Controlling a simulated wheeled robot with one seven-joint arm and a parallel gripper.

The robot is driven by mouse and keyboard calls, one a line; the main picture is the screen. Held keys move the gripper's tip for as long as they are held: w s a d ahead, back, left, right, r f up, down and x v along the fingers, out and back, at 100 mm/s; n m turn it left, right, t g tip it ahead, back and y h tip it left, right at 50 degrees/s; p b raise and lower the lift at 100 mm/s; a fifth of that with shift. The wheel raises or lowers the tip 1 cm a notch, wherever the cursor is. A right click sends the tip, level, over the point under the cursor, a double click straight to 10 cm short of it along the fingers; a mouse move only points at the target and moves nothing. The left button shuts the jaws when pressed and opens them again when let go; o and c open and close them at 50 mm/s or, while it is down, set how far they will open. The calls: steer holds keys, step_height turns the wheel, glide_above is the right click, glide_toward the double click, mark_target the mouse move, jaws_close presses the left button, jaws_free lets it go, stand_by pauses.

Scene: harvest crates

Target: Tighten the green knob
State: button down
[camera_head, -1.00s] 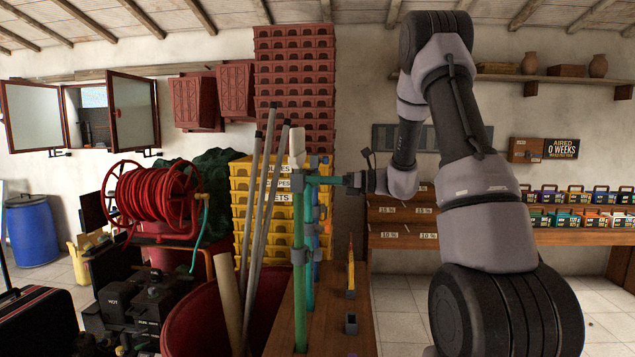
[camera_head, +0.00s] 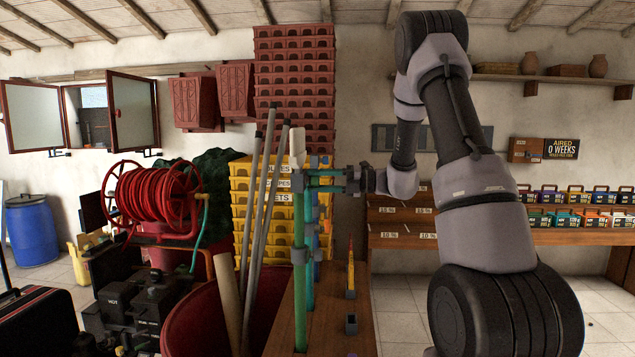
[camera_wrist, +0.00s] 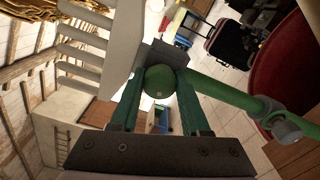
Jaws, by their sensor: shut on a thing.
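The green knob (camera_wrist: 160,82) is a round ball at the grey clamp by the top of a green pole (camera_wrist: 230,95), just below a white rake head (camera_wrist: 110,45). My gripper (camera_wrist: 162,90) is shut on the knob, one green finger on each side of it. In the head view the green pole (camera_head: 300,305) stands upright on a wooden bench, with the white rake head (camera_head: 297,143) on top. There my gripper (camera_head: 312,182) reaches in level from the right, its two fingers one above the other. The knob is hidden between them in that view.
A blue pole (camera_head: 316,245) stands close behind the green one. Grey poles (camera_head: 255,220) lean in a red tub (camera_head: 195,315) on the left. Yellow crates (camera_head: 240,185) are stacked behind. A small upright orange object (camera_head: 350,275) stands on the bench (camera_head: 335,325).

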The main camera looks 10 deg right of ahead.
steer(key=m, duration=0.4)
stand_by(0.6)
steer(key=shift+c, duration=1.9)
jaws_free()
steer(key=v, duration=1)
steer(key=shift+d, duration=0.4)
steer(key=shift+s, duration=0.1)
